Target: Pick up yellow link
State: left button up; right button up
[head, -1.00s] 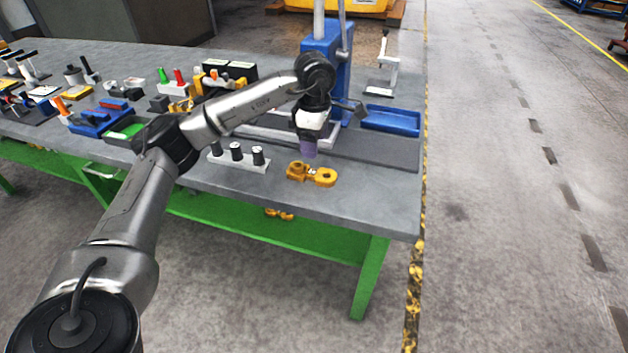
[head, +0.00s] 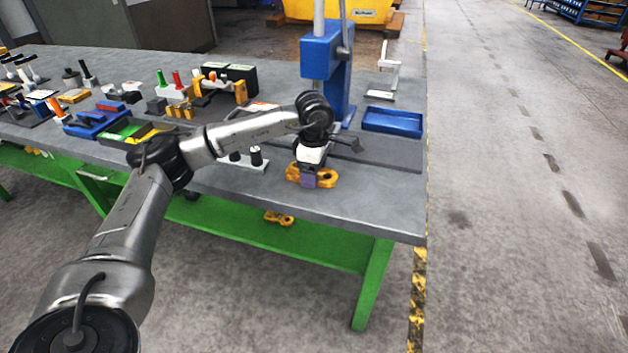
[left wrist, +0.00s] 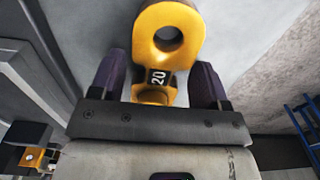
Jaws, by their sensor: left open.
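The yellow link (head: 328,178) lies on the grey bench top near its front right corner. My left gripper (head: 309,181) is directly over its middle in the head view and hides that part. In the left wrist view the link (left wrist: 188,42) shows a round eye with a hole and a dark "20" label. My open left gripper (left wrist: 160,72) has one purple finger on each side of the link's narrow middle, with gaps visible. Whether the fingers touch the bench is unclear. My right gripper is not in view.
A blue press (head: 322,55) stands behind my gripper, with a blue tray (head: 392,121) to its right. A white block with black pegs (head: 256,157) is just left. More yellow parts (head: 279,217) show below the bench top. The bench's right front corner is clear.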

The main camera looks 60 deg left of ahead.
pick_arm(q)
jog(key=shift+f, duration=0.1)
jog(key=shift+c, duration=0.2)
jog(key=shift+c, duration=1.4)
jog(key=c, duration=0.8)
grip_shut()
